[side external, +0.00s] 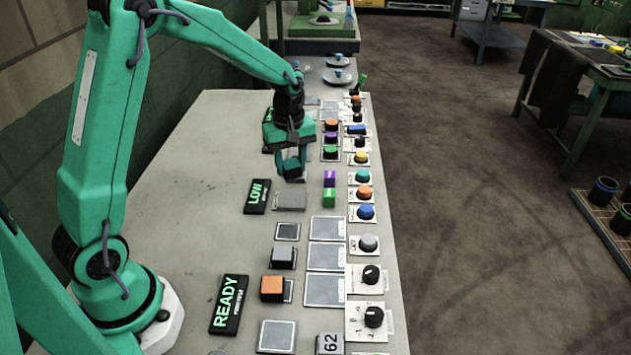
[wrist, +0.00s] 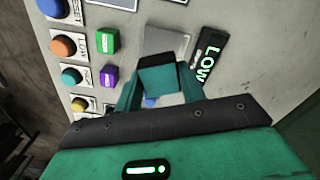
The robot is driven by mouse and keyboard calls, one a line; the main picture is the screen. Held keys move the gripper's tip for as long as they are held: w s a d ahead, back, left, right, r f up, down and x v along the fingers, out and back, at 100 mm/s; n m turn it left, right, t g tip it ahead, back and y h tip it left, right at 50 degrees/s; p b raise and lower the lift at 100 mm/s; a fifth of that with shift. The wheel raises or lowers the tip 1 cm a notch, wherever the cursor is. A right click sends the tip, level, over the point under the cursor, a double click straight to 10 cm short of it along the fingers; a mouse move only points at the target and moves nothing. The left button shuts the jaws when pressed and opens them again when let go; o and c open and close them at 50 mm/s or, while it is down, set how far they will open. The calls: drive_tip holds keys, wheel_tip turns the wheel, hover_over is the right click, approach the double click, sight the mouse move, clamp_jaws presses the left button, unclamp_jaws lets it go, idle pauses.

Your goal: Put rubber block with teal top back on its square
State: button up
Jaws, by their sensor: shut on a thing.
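The rubber block with the teal top (wrist: 158,80) is between the two fingers of my gripper (wrist: 160,92) in the wrist view. In the side external view my gripper (side external: 291,172) is shut on it above the bench, just beyond the LOW sign; fingers and block are hard to tell apart there. A flat grey square (side external: 290,200) lies on the bench beside the LOW sign, nearer the camera than the gripper. It also shows in the wrist view (wrist: 165,40), just above the block in the picture. A small framed square (side external: 287,232) is empty. Which square belongs to the block is unclear.
A LOW sign (side external: 257,196) and READY sign (side external: 229,304) lie at left. Purple (side external: 329,178) and green (side external: 329,198) blocks stand right of the grey square. Grey (side external: 283,257) and orange-topped (side external: 272,287) blocks sit nearer. Knobs and buttons line the right edge.

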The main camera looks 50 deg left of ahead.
drive_tip(key=s+d+r+m, duration=0.1)
drive_tip(key=s+d+m, duration=0.1)
drive_tip(key=s+d, duration=0.4)
drive_tip(key=s+d+r+m, duration=0.1)
drive_tip(key=s+d+m, duration=0.2)
drive_tip(key=s+d, duration=0.3)
drive_tip(key=d, duration=0.5)
drive_tip(key=shift+r, duration=0.15)
hover_over(292, 229)
wheel_tip(292, 229, down, 7)
drive_tip(key=shift+f, duration=2)
drive_tip(key=shift+f, duration=0.1)
drive_tip(key=o, duration=0.9)
